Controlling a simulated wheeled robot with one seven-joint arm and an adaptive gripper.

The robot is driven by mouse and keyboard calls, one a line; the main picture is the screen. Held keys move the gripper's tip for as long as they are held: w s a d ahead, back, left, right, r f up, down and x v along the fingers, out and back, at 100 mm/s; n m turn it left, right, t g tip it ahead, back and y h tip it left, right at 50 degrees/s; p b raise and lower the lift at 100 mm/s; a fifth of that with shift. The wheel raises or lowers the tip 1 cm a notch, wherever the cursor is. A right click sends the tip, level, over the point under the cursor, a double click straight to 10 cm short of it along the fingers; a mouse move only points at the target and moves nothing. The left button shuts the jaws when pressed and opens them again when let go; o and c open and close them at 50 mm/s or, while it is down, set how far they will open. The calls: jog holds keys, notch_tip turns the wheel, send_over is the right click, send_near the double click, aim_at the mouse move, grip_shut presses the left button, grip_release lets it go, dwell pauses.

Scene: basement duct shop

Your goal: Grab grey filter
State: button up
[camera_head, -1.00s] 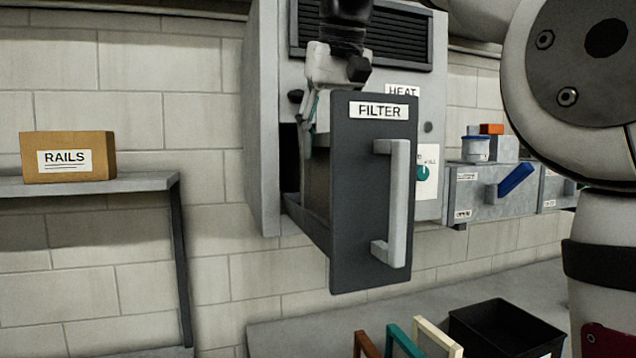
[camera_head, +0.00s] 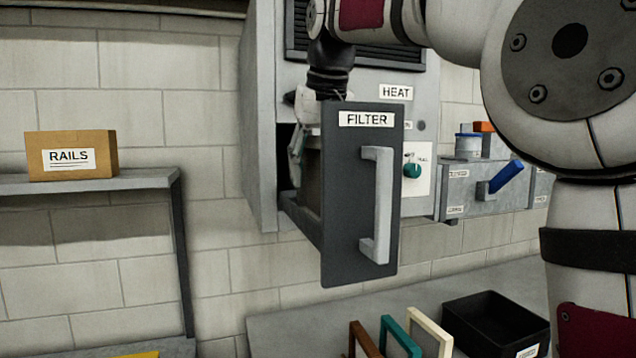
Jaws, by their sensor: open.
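A dark grey drawer front labelled FILTER (camera_head: 350,220) stands pulled out from the grey HEAT unit (camera_head: 257,120), with a light grey vertical handle. Behind it, part of a grey-brown panel (camera_head: 311,180), possibly the grey filter, shows in the drawer; most of it is hidden by the front. My gripper (camera_head: 298,160) is open and reaches down behind the drawer front at the drawer's left side. Its fingertips are partly hidden, and I cannot tell whether they touch the panel.
Framed filters in brown (camera_head: 364,338), teal (camera_head: 400,338) and cream (camera_head: 430,332) stand on the bench below, beside a black bin (camera_head: 495,325). A RAILS box (camera_head: 70,155) sits on the left shelf (camera_head: 120,181). A damper with a blue lever (camera_head: 506,177) is at right.

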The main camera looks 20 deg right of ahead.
jog(key=shift+f, duration=0.15)
jog(key=shift+c, duration=0.5)
grip_shut()
notch_tip(320, 180, up, 8)
jog(key=shift+w+f+b, duration=0.1)
jog(key=shift+w+b, duration=0.05)
jog(key=shift+b, duration=0.85)
jog(key=shift+r, duration=1.25)
